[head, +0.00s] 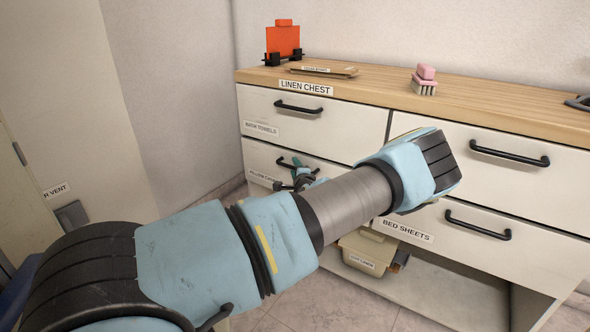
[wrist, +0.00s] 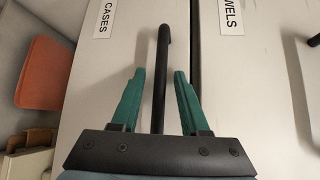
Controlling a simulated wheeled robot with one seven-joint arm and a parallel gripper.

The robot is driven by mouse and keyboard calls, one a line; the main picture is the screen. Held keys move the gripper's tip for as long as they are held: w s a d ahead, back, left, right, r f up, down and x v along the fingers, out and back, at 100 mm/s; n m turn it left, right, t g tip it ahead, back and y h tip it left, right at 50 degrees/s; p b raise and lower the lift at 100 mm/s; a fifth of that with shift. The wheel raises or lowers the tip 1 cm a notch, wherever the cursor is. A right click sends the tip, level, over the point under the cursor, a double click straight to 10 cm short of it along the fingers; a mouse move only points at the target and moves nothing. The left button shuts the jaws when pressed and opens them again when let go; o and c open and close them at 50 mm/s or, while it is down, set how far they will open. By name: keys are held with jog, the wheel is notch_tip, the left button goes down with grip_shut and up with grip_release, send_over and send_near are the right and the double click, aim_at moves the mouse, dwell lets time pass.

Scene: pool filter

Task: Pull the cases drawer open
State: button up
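The cases drawer (head: 262,160) is the lower left drawer of the white linen chest. Its front looks flush with the chest, and its label reads "pillow cases", partly hidden by my gripper. In the wrist view the label "CASES" (wrist: 104,18) shows beside the drawer's black bar handle (wrist: 163,45). My gripper (head: 292,166) is at this handle, with its green fingers open. In the wrist view the handle runs between the two fingertips (wrist: 159,74), with a gap on each side. My arm hides part of the drawer front in the head view.
A beige bin (head: 366,252) stands on the open shelf below. The wooden top (head: 480,92) holds a pink brush (head: 425,82) and an orange item (head: 283,42).

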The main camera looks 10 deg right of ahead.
grip_shut()
dwell(1.2)
